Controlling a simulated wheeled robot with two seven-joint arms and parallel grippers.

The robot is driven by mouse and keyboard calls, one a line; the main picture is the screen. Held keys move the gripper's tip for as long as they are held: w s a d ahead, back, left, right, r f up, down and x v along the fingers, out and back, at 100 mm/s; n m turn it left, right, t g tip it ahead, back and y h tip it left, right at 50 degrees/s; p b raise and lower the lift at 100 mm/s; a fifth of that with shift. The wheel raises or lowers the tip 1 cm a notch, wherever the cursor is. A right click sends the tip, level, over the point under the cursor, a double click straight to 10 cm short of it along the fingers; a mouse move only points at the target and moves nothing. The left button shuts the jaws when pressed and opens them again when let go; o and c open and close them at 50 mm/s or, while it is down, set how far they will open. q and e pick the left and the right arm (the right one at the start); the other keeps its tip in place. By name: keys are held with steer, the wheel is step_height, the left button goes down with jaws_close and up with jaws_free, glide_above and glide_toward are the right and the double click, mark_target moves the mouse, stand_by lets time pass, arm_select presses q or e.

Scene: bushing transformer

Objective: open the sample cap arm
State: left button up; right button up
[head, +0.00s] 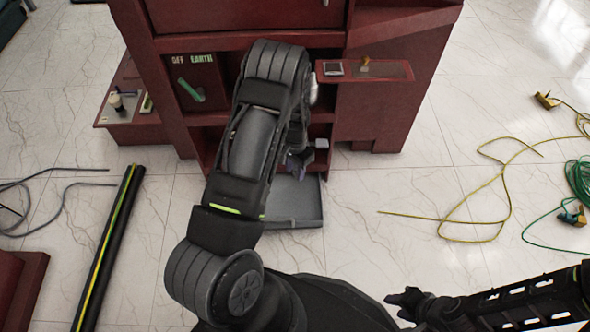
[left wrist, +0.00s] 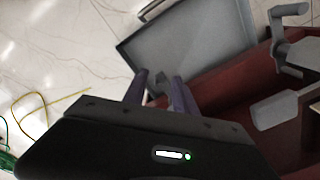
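My left gripper (head: 297,163) is in front of the red cabinet. In the left wrist view its two purple-grey fingers (left wrist: 160,92) are apart with nothing clearly held between them. A grey crank-like lever (left wrist: 287,38) and a grey flat-ended piece (left wrist: 275,110) stand to the right of the fingers; I cannot tell which is the sample cap arm. A small grey piece (head: 321,143) shows just right of the gripper in the head view. Beyond the fingers is a grey shallow panel (left wrist: 190,40). My right gripper (head: 405,299) is low on the right, away from the cabinet; its opening is unclear.
The red cabinet (head: 400,105) has a side shelf (head: 390,69) and a lower left ledge (head: 128,117) with small items. The grey panel (head: 293,205) lies low before it.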

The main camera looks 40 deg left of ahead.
arm_select(q)
jaws_close()
stand_by(1.4)
